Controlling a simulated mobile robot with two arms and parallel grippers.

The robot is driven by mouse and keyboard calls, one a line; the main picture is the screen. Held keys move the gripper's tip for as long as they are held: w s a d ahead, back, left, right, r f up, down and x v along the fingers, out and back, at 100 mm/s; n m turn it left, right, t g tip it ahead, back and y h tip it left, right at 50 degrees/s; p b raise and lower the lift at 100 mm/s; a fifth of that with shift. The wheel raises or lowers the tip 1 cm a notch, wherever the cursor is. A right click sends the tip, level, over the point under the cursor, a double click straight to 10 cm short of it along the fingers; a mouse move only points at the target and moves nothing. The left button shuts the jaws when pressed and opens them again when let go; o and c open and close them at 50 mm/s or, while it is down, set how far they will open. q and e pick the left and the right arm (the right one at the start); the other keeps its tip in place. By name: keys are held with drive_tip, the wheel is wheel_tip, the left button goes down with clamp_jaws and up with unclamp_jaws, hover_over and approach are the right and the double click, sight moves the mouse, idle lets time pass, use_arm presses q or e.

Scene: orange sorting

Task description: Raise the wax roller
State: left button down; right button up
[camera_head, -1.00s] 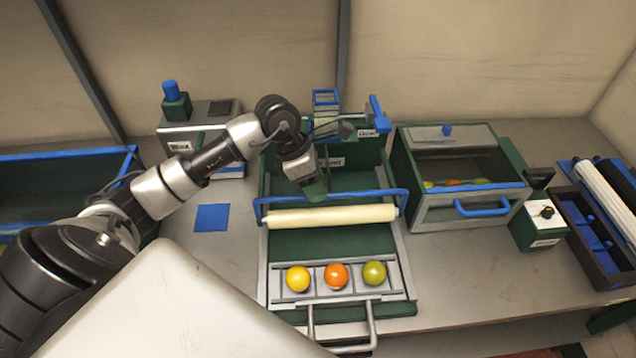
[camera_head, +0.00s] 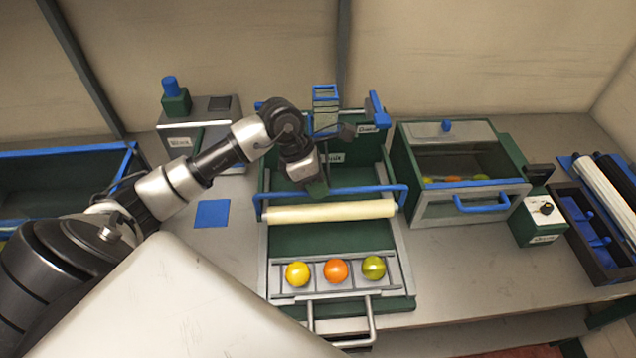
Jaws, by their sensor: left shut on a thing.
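The wax roller (camera_head: 345,211) is a cream cylinder lying across the green waxing station, below a blue bar handle (camera_head: 366,189) that runs across the station. My left gripper (camera_head: 316,188) comes down from behind onto the blue bar, left of its middle, and is shut on it. Its fingertips are partly hidden by the gripper body and hard to make out. A yellow fruit (camera_head: 298,273), an orange one (camera_head: 336,270) and a green one (camera_head: 373,267) sit in a tray in front of the roller. My right gripper is not in view.
A green bin with a blue handle (camera_head: 482,203) stands to the right, with a small dial box (camera_head: 541,220) beside it. A dark tray with blue parts (camera_head: 583,232) is at far right. A blue square (camera_head: 211,214) marks the bench at left. A blue lever (camera_head: 377,109) stands behind.

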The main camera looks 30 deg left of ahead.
use_arm(q)
drive_tip(key=w+a+r+g+h+b, duration=0.1)
drive_tip(key=w+a+r+b, duration=0.1)
drive_tip(key=w+a+r, duration=0.4)
drive_tip(key=shift+w+a+r+n+g+h+b, duration=0.15)
drive_tip(key=shift+w+r+n+g+h+b, duration=0.2)
drive_tip(key=shift+w+r, duration=1.25)
drive_tip(key=shift+s+r, duration=0.6)
drive_tip(key=shift+s, duration=0.05)
